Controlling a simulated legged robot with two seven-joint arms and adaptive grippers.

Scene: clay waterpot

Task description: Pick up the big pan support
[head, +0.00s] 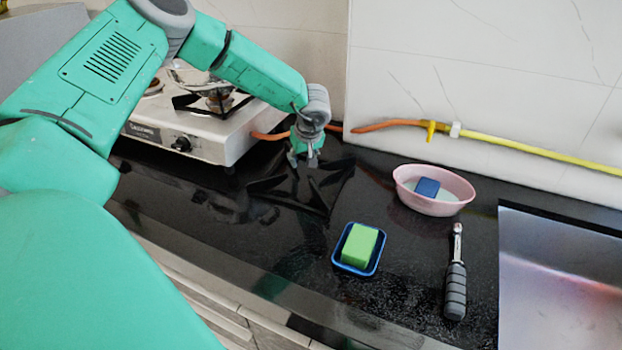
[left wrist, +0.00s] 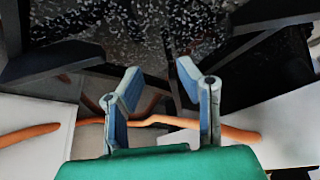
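The big pan support (head: 266,184) is a black frame with several prongs, lying on the black counter in front of the stove's right side in the head view. Its black bars also show across the upper part of the left wrist view (left wrist: 60,62). My left gripper (head: 304,162) is above the support, pointing down. In the left wrist view the left gripper (left wrist: 159,76) has its two blue-grey fingers apart, with a dark bar of the support beyond them, near the right finger. I cannot tell whether they touch. My right gripper is not in view.
A gas stove (head: 200,135) with a smaller black support (head: 190,103) stands at the back left. An orange hose (head: 385,124) runs along the wall. A pink bowl (head: 433,204), a blue dish with a green sponge (head: 359,245), a ratchet tool (head: 456,285) and a sink (head: 560,285) are to the right.

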